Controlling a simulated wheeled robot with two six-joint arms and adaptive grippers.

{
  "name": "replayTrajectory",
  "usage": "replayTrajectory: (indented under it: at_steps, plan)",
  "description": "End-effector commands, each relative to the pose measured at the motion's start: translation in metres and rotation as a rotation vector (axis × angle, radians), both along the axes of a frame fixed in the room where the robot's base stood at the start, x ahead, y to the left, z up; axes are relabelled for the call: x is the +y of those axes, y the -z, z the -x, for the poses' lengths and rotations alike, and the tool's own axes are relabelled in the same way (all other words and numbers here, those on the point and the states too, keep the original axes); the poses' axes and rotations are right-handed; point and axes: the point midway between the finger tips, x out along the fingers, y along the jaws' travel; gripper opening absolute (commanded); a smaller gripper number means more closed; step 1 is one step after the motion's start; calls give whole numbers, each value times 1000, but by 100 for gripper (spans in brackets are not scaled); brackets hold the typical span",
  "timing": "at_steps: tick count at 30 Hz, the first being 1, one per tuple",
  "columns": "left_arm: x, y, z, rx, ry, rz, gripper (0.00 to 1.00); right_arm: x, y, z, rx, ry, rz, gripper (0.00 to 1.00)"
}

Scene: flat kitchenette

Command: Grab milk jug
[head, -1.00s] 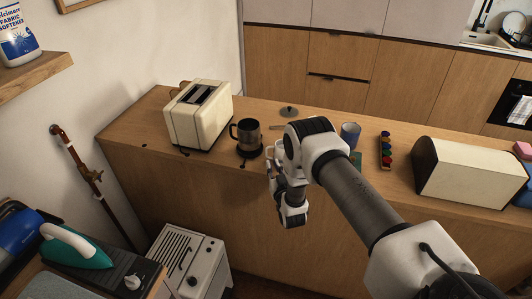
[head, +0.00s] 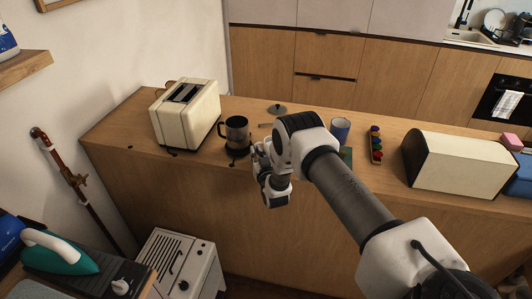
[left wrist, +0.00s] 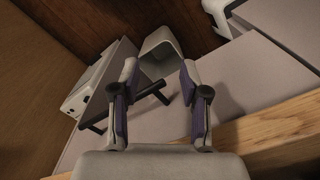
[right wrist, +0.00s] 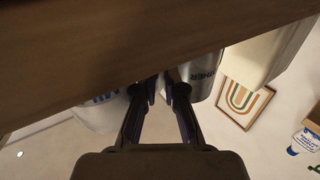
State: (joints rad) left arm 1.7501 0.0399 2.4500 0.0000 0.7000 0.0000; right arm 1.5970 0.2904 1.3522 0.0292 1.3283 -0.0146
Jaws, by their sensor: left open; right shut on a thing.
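In the right wrist view, a white jug (right wrist: 97,115) with partly visible blue letters, which I take for the milk jug, is at the left of my right gripper (right wrist: 163,84). That gripper is shut at the jug's edge nearest the fingers, probably on its handle; the contact is hard to see. A metal cup (right wrist: 205,75) with dark letters is close on the other side. In the head view my right gripper (head: 263,160) is at the counter's front edge, and my arm hides most of the jug. My left gripper (left wrist: 158,80) is open and empty.
On the counter (head: 130,125) stand a cream toaster (head: 185,115), the metal cup with black handle (head: 237,132), a blue mug (head: 340,128), a rack of coloured capsules (head: 375,145) and a bread box (head: 455,162). A white-topped appliance (head: 180,265) stands below.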

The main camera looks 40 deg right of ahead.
Motion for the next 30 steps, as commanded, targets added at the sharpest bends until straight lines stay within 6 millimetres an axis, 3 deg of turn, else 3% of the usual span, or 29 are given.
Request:
replayTrajectory:
  at_steps: [8,22,30]
  plan:
    - [0,-4,0,0,0,0,45,0,-7,0,-2,0,1,0]
    - [0,-24,0,0,0,0,45,0,-40,0,-2,0,0,0]
    - [0,-40,0,0,0,0,45,11,-41,24,2,0,0,0]
